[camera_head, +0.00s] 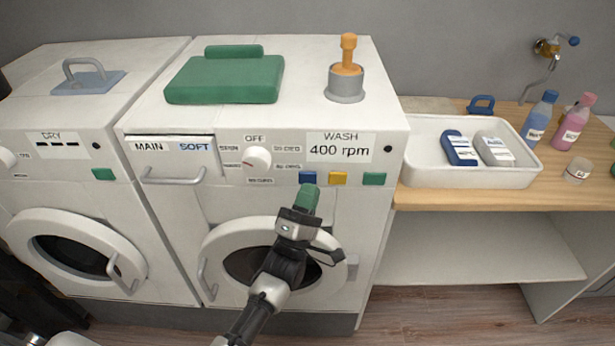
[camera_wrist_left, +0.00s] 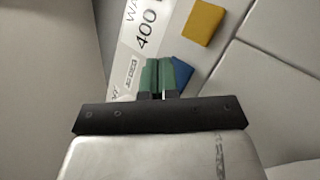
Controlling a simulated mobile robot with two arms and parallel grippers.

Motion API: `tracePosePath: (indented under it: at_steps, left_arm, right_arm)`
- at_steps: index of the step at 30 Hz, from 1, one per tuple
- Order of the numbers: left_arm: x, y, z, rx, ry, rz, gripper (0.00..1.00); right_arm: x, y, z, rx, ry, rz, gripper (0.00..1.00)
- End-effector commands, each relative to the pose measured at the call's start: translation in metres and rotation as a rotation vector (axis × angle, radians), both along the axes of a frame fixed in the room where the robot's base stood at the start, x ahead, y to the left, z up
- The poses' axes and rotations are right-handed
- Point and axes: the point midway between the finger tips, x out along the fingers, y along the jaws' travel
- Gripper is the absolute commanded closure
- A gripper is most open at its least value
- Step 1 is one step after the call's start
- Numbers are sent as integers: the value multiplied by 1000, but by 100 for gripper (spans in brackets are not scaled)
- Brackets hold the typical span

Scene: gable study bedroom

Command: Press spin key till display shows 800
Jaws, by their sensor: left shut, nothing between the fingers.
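The washing machine display (camera_head: 340,147) reads "WASH 400 rpm"; part of it shows in the left wrist view (camera_wrist_left: 146,30). Below it sit a blue key (camera_head: 307,177), a yellow key (camera_head: 338,178) and a green key (camera_head: 374,179). No lettering is readable on the keys. My left gripper (camera_head: 308,192) is shut and empty, its green fingertips just below the blue key. In the left wrist view the fingertips (camera_wrist_left: 160,72) are beside the blue key (camera_wrist_left: 182,72) and partly cover it; whether they touch it I cannot tell. The yellow key (camera_wrist_left: 204,22) is clear of them.
A round dial (camera_head: 257,158) and a detergent drawer (camera_head: 172,160) are left of the display. The round door (camera_head: 220,240) is below, behind my arm. A dryer (camera_head: 60,185) stands left; a wooden counter with a white tray (camera_head: 470,181) stands right.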

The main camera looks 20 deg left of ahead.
Motion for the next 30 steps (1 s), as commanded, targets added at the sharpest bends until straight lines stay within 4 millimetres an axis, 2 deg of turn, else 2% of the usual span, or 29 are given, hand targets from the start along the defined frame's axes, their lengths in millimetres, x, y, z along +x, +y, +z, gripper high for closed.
tracePosePath:
  at_steps: [9,22,30]
  left_arm:
    - [-2,-1,0,0,0,0,100]
    - [-41,-12,1,-1,0,-1,100]
    - [-49,-14,0,1,0,1,100]
  right_arm:
    - [0,0,1,0,0,0,57]
    - [0,0,18,0,0,0,57]
    - [0,0,19,0,0,0,57]
